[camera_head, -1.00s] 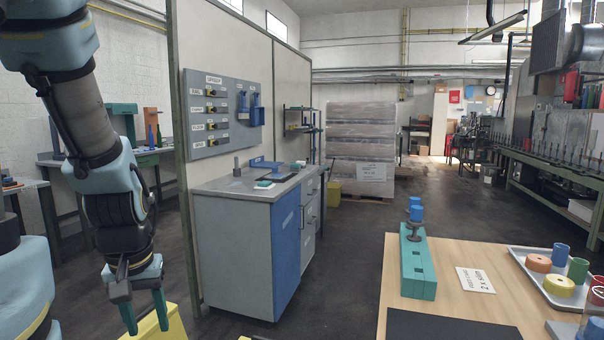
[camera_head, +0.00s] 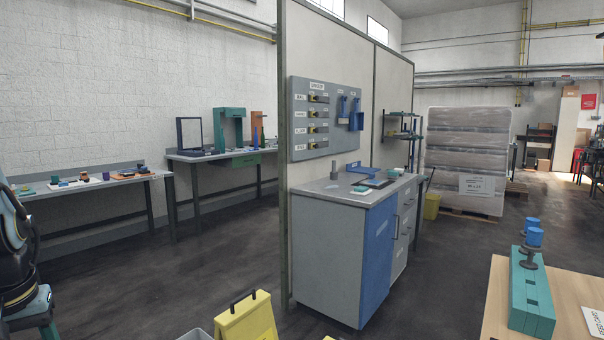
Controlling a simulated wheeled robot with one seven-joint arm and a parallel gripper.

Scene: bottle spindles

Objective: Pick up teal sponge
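A small teal and white item (camera_head: 358,190) lies on the top of the grey cabinet with the blue door, near its front edge. Another small flat teal item (camera_head: 25,192) lies on the bench at the far left. Both are too small for me to tell which is a sponge. My gripper (camera_head: 42,318) shows only in part at the bottom left corner, far from both. Its fingertips are cut off by the frame, and I see nothing held.
The grey cabinet (camera_head: 328,240) stands against a partition panel (camera_head: 335,50). A wooden table (camera_head: 495,315) with a teal block (camera_head: 531,295) is at the right. Open floor lies between bench and cabinet.

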